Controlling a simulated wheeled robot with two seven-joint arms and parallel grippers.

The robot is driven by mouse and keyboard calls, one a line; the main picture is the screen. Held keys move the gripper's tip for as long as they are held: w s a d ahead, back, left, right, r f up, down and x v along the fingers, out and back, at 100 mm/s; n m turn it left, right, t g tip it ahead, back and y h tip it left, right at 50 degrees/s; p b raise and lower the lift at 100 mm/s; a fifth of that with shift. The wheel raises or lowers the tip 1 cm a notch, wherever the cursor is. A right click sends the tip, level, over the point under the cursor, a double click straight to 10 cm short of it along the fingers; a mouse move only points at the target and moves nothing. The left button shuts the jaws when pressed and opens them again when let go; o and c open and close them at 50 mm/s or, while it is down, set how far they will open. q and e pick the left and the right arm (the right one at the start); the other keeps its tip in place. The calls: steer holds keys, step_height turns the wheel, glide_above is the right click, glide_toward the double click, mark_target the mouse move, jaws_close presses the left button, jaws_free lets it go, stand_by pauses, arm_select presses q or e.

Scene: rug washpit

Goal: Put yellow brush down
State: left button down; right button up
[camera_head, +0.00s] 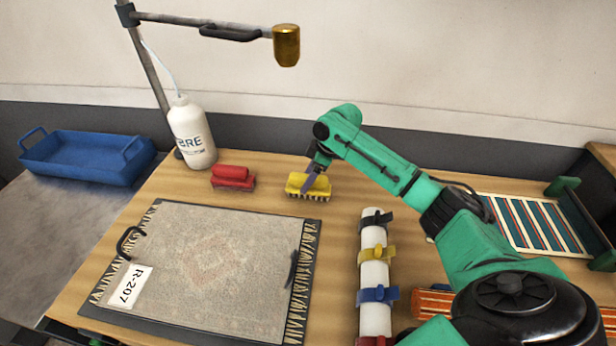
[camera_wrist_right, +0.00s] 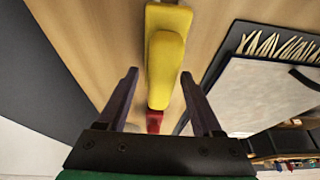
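The yellow brush (camera_head: 308,188) stands bristles down on the wooden table, right of the red brush and behind the mat. My right gripper (camera_head: 314,172) is at the brush, its purple fingers by the handle in the head view. In the right wrist view, the fingers of my right gripper (camera_wrist_right: 158,76) are spread apart. The yellow brush (camera_wrist_right: 168,55) shows in line with the gap, with room on the left finger's side. Contact with the right finger cannot be told. My left gripper is not in view.
A red brush (camera_head: 233,178) and a white bottle (camera_head: 192,134) stand to the left. A rug (camera_head: 215,262) lies on a dark board in front. A white roll (camera_head: 374,275) with coloured straps lies at right. A blue tray (camera_head: 85,158) sits far left.

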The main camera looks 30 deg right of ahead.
steer(key=shift+f+b, duration=0.25)
steer(key=shift+b, duration=0.35)
steer(key=shift+r+b, duration=0.2)
steer(key=shift+b, duration=0.15)
steer(key=b+v, duration=0.2)
steer(key=v, duration=1.2)
steer(key=shift+s+d+r, duration=0.15)
steer(key=shift+s, duration=0.2)
